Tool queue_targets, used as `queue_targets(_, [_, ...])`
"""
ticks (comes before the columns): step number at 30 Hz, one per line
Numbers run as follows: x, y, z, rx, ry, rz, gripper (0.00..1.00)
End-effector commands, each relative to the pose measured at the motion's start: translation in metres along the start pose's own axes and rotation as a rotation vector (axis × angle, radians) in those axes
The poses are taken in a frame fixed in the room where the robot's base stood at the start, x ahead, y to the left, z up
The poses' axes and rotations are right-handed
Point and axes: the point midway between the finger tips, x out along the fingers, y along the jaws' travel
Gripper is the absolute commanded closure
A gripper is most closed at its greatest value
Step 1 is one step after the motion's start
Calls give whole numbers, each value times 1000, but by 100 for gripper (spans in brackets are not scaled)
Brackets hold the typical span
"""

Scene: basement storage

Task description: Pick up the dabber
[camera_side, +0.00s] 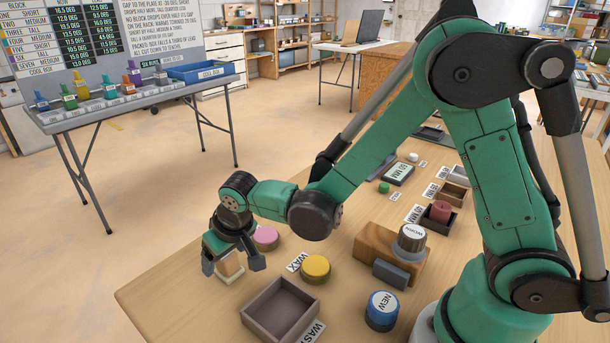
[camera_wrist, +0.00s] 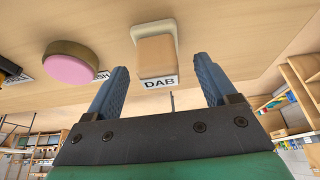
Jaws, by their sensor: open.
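The dabber (camera_side: 230,264) is a small tan block with a pale part, standing on the wooden table near its front left edge. In the wrist view the dabber (camera_wrist: 156,55) shows between my two fingers, with a white "DAB" label (camera_wrist: 160,82) by it. My gripper (camera_side: 232,266) is open, with one finger on each side of the dabber. In the wrist view my gripper (camera_wrist: 162,75) shows a gap between each finger and the block. The wrist hides part of the dabber in the side view.
A pink round pad (camera_side: 265,238) stands close behind the gripper, with a yellow round pad (camera_side: 315,268) to the right.

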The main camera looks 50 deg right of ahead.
Motion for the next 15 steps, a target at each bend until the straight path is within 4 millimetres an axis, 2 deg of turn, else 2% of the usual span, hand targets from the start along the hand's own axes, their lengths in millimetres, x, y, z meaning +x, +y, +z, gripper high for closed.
queue_targets(10, [4, 0, 0, 0, 0, 0, 21])
queue_targets(11, [4, 0, 0, 0, 0, 0, 24])
queue_targets(15, [4, 0, 0, 0, 0, 0, 64])
